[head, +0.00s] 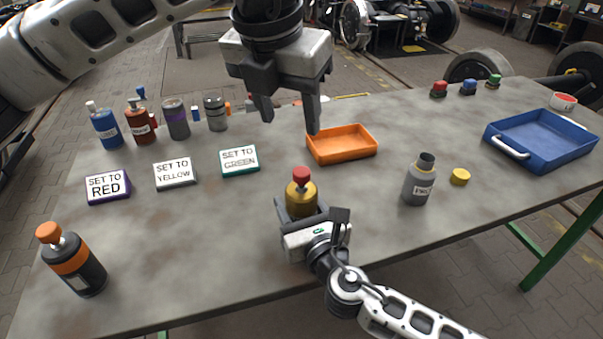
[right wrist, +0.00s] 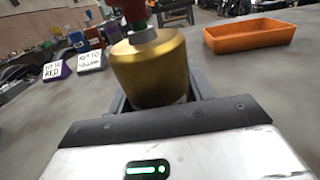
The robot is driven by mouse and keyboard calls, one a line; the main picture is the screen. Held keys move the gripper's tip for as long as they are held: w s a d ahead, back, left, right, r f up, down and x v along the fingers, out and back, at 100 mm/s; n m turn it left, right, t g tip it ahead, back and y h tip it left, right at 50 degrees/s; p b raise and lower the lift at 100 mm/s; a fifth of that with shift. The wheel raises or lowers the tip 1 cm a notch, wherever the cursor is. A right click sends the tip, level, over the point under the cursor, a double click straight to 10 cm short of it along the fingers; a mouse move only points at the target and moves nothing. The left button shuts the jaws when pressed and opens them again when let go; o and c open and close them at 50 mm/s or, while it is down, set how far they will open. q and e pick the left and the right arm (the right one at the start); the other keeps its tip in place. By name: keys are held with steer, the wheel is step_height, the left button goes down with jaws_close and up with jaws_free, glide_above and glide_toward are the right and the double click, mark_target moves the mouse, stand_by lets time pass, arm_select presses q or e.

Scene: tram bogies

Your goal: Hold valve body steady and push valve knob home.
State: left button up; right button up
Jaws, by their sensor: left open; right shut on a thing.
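The valve body (head: 301,199) is a short gold cylinder standing upright near the front middle of the table; it also fills the middle of the right wrist view (right wrist: 150,66). The valve knob (head: 301,174) is red and sits on top of the body, with a grey collar under it in the right wrist view (right wrist: 140,35). My right gripper (head: 300,207) is shut around the gold body from the front. My left gripper (head: 290,125) is open and empty, pointing down above and behind the valve, apart from the knob.
An orange tray (head: 342,144) lies behind the valve. A grey bottle (head: 419,182) and yellow cap (head: 460,176) stand to the right, with a blue tray (head: 541,141) farther off. Label blocks (head: 174,173), several bottles (head: 177,119) and an orange-capped bottle (head: 72,260) are to the left.

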steer(key=o, duration=1.1)
